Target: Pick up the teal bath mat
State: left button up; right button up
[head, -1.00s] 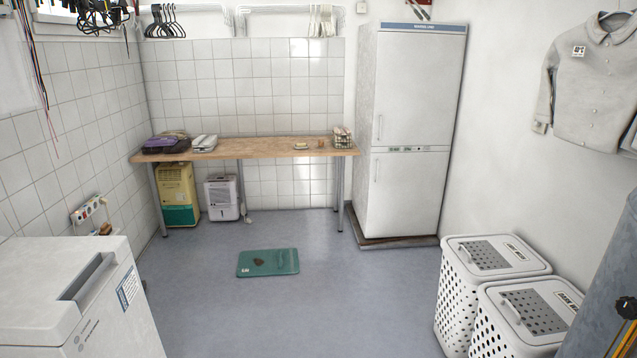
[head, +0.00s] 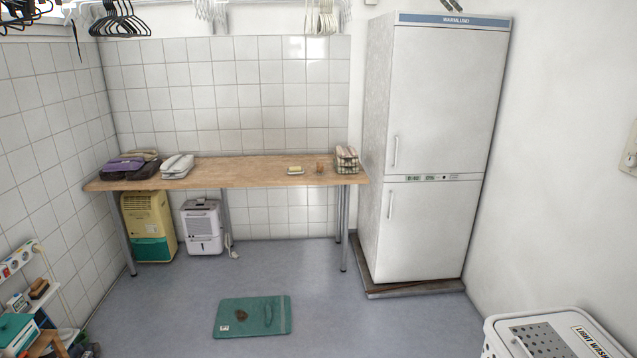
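The teal bath mat (head: 270,303) lies flat on the grey-blue floor, in the lower middle of the head view, in front of the wooden table. It has a dark brown patch, a dark curved mark and a small white label at its left edge. Neither of my grippers shows in the head view.
A wooden table (head: 236,173) with metal legs stands along the back wall, with two dehumidifiers beneath it. A tall white fridge (head: 440,130) stands at right, and a white laundry basket (head: 545,335) at bottom right. A small shelf is at lower left. The floor around the mat is clear.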

aim_at(254, 314)
jog(key=i+l, duration=0.1)
jog(key=i, duration=1.6)
jog(key=i+j+u, duration=0.05)
jog(key=j, duration=0.05)
